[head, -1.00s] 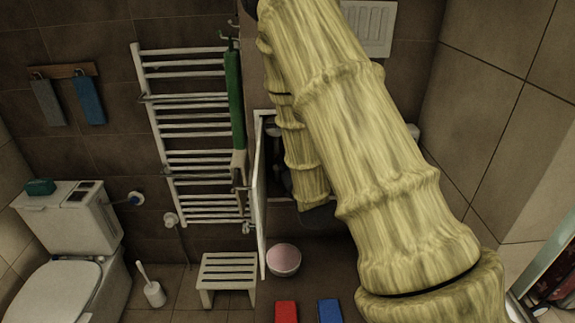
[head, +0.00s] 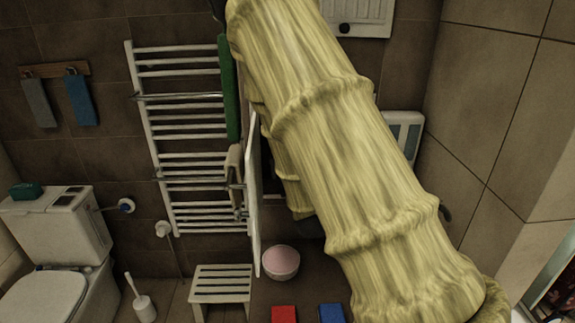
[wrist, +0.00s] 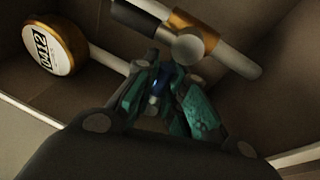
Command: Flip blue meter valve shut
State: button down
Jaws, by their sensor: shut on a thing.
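In the wrist view, the teal fingers of my gripper (wrist: 165,108) are closed around a small dark blue piece (wrist: 163,84), which looks like the valve's handle. Most of it is hidden between the fingers. Just beyond are a brass fitting (wrist: 197,27) with a round grey end and a pale pipe (wrist: 238,62). A round brass-rimmed meter (wrist: 55,48) with a white face reading 0412 sits to the left on another pale pipe. In the head view my arm hides the gripper, valve and meter.
The recess has brown walls and a pale edge close around my gripper. In the head view, a white cabinet door (head: 254,195) stands open beside my arm. A towel rail (head: 180,135) is left of it; a pink bowl (head: 281,262) and a stool (head: 222,288) are below.

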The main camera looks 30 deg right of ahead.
jog(key=shift+w+a+r, duration=0.15)
dwell(0.3)
